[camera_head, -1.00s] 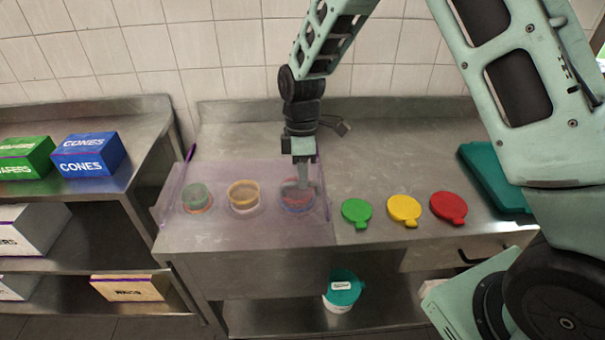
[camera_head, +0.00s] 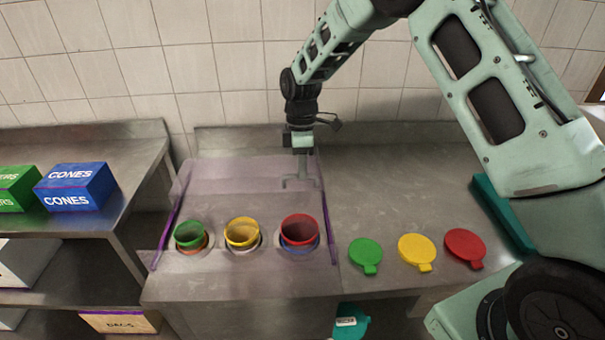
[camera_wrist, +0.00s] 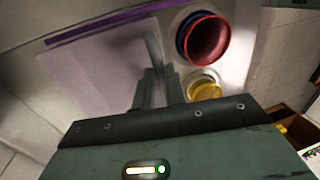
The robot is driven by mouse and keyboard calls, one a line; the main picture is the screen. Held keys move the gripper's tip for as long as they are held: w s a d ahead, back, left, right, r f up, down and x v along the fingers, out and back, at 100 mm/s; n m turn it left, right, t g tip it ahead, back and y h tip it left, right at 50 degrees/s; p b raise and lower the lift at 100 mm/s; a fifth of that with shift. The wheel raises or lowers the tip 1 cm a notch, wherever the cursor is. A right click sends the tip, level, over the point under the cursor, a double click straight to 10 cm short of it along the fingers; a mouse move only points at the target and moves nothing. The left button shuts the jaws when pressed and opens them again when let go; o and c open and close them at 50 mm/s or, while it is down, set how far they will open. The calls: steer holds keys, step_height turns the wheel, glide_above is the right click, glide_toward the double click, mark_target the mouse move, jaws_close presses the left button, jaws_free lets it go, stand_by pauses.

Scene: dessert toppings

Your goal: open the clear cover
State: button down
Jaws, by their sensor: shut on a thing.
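The clear cover (camera_head: 225,175) is tinted faint purple, with purple side edges. It is tilted up, its panel now toward the back of the counter, leaving the green, yellow and red cups uncovered in front. My gripper (camera_head: 302,160) is above the cover's right part, shut on its grey hooked handle (camera_head: 298,183). In the wrist view, my gripper (camera_wrist: 158,90) is at the handle (camera_wrist: 154,48), with the see-through cover (camera_wrist: 90,80) on the left. The exact grip is partly hidden by the fingers.
The green cup (camera_head: 189,236), yellow cup (camera_head: 242,233) and red cup (camera_head: 299,230) sit in counter holes. Green (camera_head: 365,253), yellow (camera_head: 416,249) and red (camera_head: 464,246) lids lie to the right. A teal board (camera_head: 500,215) is at far right. The back right counter is clear.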

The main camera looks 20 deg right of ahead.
steer(key=shift+w+d, duration=0.2)
steer(key=shift+w, duration=0.5)
steer(key=c, duration=1.5)
jaws_free()
steer(key=shift+o, duration=0.2)
steer(key=shift+r, duration=0.1)
steer(key=w+d+r+b, duration=0.1)
steer(key=w+r+b, duration=0.2)
steer(key=r, duration=1.4)
